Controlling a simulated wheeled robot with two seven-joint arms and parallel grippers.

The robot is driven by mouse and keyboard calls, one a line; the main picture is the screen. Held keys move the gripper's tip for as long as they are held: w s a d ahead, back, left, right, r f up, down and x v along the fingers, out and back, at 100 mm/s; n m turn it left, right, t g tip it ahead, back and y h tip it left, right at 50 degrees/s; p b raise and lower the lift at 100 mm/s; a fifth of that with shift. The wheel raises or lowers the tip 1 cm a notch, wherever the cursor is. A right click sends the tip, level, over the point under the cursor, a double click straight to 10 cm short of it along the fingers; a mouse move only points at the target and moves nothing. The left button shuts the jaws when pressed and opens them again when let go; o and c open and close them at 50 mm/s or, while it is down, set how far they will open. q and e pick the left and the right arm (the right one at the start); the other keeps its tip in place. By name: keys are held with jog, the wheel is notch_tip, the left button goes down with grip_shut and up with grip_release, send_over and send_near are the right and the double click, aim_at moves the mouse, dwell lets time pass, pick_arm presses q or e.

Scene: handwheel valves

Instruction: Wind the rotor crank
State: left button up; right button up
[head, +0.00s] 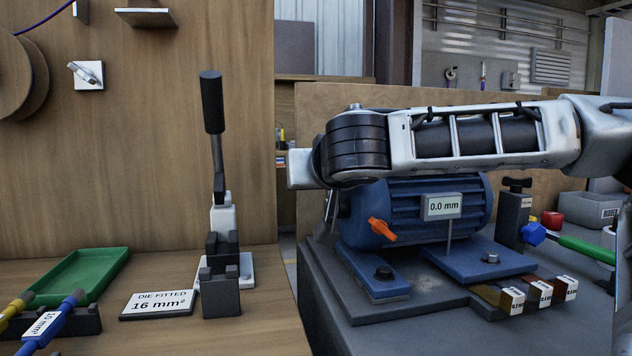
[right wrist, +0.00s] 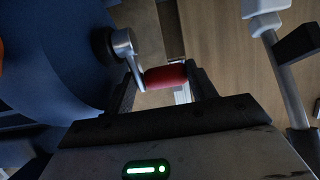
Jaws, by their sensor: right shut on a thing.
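The blue ribbed motor (head: 420,212) is bolted on a grey base, with a sign (head: 443,206) reading 0.0 mm in front. Its end face (right wrist: 50,60) fills the left of the right wrist view. A metal crank arm (right wrist: 127,48) comes off the shaft hub and carries a red handle (right wrist: 166,77). My right gripper (right wrist: 162,84) is shut on the red handle, with one dark finger on each side. In the head view my right arm reaches across above the motor and hides the crank; the gripper shows only partly at the motor's left end. My left gripper is not in view.
An orange lever (head: 381,229) sticks out at the motor's front. A hand press (head: 222,220) with a tall black handle stands left. A green tray (head: 82,276), a die sign (head: 157,303) and blue and yellow tools lie on the wooden bench. Labelled shims (head: 540,292) lie front right.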

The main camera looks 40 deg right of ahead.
jog(key=o, duration=0.7)
jog(key=shift+s, duration=0.1)
pick_arm(q)
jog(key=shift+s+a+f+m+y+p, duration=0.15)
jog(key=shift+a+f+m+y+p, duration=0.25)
jog(key=shift+p, duration=0.7)
pick_arm(e)
jog(key=v, duration=1.5)
jog(key=shift+s+a+r, duration=0.1)
jog(key=shift+s+a, duration=0.15)
jog(key=shift+s, duration=0.05)
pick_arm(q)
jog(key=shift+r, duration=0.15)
